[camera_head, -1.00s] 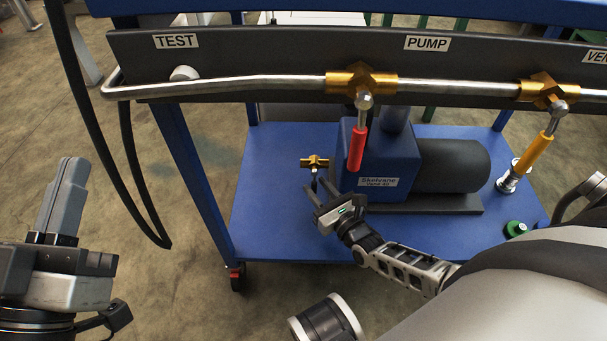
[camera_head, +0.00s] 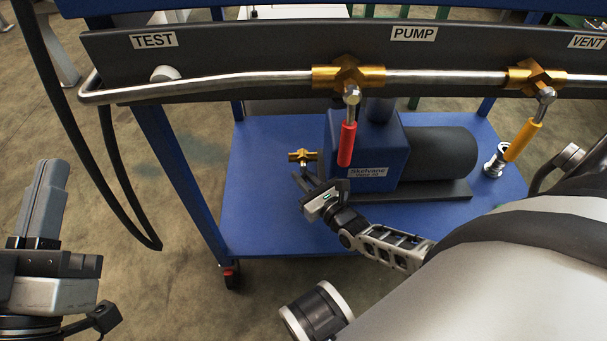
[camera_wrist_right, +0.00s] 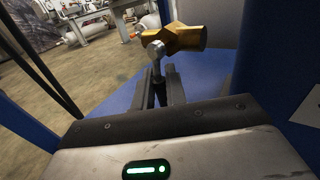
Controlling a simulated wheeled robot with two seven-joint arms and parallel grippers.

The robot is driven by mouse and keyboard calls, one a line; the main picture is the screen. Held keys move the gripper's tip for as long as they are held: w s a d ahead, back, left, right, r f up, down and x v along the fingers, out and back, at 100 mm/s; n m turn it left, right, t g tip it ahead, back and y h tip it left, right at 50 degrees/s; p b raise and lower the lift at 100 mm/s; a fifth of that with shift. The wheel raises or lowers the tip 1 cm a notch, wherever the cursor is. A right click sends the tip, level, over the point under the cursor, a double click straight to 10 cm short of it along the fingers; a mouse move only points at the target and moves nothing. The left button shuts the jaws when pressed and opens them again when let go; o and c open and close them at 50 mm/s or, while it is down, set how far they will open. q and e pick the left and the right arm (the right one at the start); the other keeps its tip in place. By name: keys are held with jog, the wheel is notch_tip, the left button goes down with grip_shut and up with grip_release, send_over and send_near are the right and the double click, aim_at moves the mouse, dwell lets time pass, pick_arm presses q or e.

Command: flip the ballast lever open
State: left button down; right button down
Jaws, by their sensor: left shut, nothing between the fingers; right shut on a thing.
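The ballast valve, a small brass fitting (camera_head: 303,156), sits at the left side of the blue pump (camera_head: 378,148). In the right wrist view the brass fitting (camera_wrist_right: 180,39) is at the top centre. The ballast lever (camera_wrist_right: 157,62) hangs down from it, with a silver knuckle at the top and a dark handle. My right gripper (camera_head: 306,174) is just below the fitting. Its fingers (camera_wrist_right: 168,88) are shut around the lever's handle and hide part of it. My left gripper (camera_head: 50,172) is shut and empty at the far left, pointing up, away from the pump.
A dark panel (camera_head: 250,50) with a steel pipe crosses above the pump. A red lever (camera_head: 347,144) and a yellow lever (camera_head: 522,141) hang from its brass valves. The blue cart shelf (camera_head: 262,215) is clear in front of the pump. A black hose hangs at left.

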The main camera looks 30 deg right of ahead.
jog(key=shift+d+r, duration=0.1)
jog(key=shift+r, duration=0.05)
pick_arm(q)
notch_tip(320, 180, down, 7)
jog(key=s+n+g+y+p, duration=0.2)
jog(key=n+g+y+p, duration=0.1)
jog(key=p, duration=0.3)
jog(key=shift+s+f+n+g+y+p, duration=0.2)
jog(key=shift+n+g+y+p, duration=0.15)
jog(key=shift+g, duration=0.45)
pick_arm(e)
jog(key=shift+s+d+r+n+g+h, duration=0.15)
jog(key=shift+d+n+g+h, duration=0.1)
jog(key=shift+n+g, duration=0.45)
jog(key=shift+s+d+n+g+h, duration=0.2)
jog(key=shift+n+g, duration=0.3)
jog(key=shift+n, duration=0.4)
jog(key=shift+s+d+r+n+g+h, duration=0.15)
jog(key=shift+d+n+g+h, duration=0.1)
jog(key=shift+n+g, duration=0.45)
jog(key=shift+f, duration=0.15)
jog(key=c, duration=1.5)
grip_release()
